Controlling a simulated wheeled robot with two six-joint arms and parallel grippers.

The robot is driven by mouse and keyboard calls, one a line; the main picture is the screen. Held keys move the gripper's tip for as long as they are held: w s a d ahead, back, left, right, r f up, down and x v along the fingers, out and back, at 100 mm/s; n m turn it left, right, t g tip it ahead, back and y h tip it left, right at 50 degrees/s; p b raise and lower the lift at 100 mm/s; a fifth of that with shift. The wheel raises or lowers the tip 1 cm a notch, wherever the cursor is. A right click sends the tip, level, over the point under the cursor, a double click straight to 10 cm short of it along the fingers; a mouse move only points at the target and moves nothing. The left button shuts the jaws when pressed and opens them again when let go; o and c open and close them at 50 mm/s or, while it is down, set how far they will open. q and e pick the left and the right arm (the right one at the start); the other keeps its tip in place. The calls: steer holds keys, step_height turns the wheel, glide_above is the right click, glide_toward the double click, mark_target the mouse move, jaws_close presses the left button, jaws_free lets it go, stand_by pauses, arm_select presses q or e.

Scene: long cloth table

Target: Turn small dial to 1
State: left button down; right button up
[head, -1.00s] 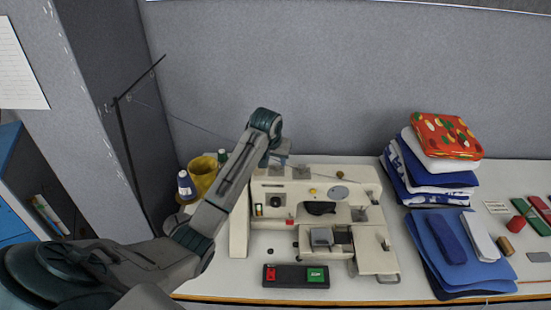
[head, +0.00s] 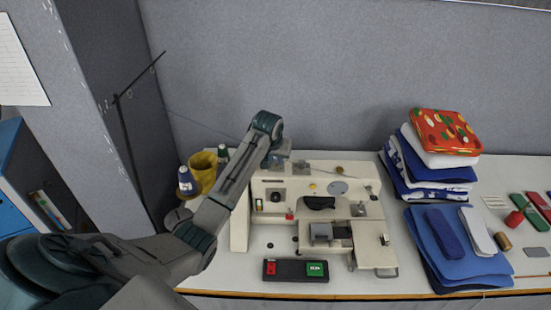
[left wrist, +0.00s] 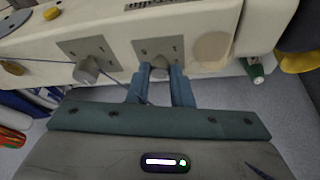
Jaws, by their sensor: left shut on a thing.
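The sewing machine (head: 345,190) is cream-coloured and stands on the table. In the left wrist view, two grey dials on square plates sit side by side on it. The small dial (left wrist: 160,74) is between the fingers of my left gripper (left wrist: 161,80), which is shut on it; the fingers partly hide the knob. Its plate (left wrist: 150,47) carries small marks, and I cannot tell which one the knob points to. The other, larger dial (left wrist: 87,70) is free, to the left. In the head view my left gripper (head: 279,161) is at the machine's top left. My right gripper is not in view.
A yellow cup (head: 203,172) and thread cones (head: 186,183) stand left of the machine. A black control box (head: 296,270) with red and green buttons lies in front. Folded cloths (head: 436,160) are stacked to the right. A thin thread stand rises at the left.

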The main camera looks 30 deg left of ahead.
arm_select(q)
steer(key=shift+n, duration=0.3)
steer(key=n, duration=0.1)
steer(key=n+y, duration=0.1)
steer(key=n, duration=0.1)
steer(key=shift+w+d+g, duration=0.15)
steer(key=shift+d+g, duration=0.05)
steer(key=shift+g, duration=0.1)
steer(key=n+g+y, duration=0.1)
steer(key=n, duration=0.3)
steer(key=shift+w+d, duration=0.1)
steer(key=n, duration=0.2)
steer(key=n+g+y, duration=0.1)
steer(key=shift+w+r+n+g, duration=0.1)
steer(key=shift+w+n+g, duration=0.05)
steer(key=shift+n+g, duration=0.2)
steer(key=shift+n, duration=0.25)
steer(key=c, duration=1.3)
jaws_free()
